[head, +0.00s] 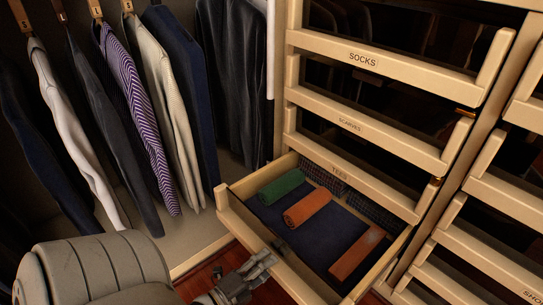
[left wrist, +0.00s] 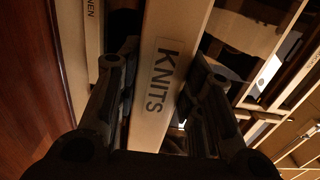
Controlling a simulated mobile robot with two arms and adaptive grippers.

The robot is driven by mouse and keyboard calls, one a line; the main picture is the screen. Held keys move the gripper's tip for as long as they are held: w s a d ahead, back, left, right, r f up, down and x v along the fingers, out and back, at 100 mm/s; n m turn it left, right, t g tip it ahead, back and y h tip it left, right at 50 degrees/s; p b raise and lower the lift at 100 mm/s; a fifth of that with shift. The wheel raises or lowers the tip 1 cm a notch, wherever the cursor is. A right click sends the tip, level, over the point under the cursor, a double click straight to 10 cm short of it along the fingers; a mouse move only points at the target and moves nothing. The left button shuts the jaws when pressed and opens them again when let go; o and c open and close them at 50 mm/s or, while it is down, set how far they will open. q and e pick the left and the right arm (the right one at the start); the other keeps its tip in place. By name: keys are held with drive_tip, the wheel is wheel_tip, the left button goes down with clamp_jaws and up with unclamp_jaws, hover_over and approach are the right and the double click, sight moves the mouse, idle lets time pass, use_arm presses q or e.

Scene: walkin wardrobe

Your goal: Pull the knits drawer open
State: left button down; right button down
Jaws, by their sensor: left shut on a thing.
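The knits drawer (head: 301,285) is out from the cabinet, below the drawer labelled TEES, and its inside shows. Its wooden front also shows in the left wrist view (left wrist: 176,40), with the KNITS label between my fingers. My left gripper (head: 262,264) is shut on the drawer's front panel, one finger on each side of it. The drawer holds a green roll (head: 281,187), an orange roll (head: 307,208) and a rust-brown folded piece (head: 357,252) on a dark blue lining. Dark patterned pieces lie at the back. My right gripper is not in view.
Drawers labelled SOCKS (head: 385,65), SCARVES (head: 366,138) and TEES (head: 350,178) are above, looking closed. Another drawer column (head: 507,200) stands at right. Hanging clothes (head: 135,100) fill the left. Red-brown floor (head: 205,280) shows before the cabinet.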

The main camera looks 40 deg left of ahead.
use_arm(q)
drive_tip(key=shift+s+f, duration=0.15)
drive_tip(key=shift+f, duration=0.05)
drive_tip(key=c, duration=1.1)
unclamp_jaws()
drive_tip(key=shift+o, duration=0.6)
drive_tip(key=shift+r, duration=0.1)
drive_tip(key=s+a, duration=0.1)
drive_tip(key=s, duration=1)
drive_tip(key=shift+s, duration=0.4)
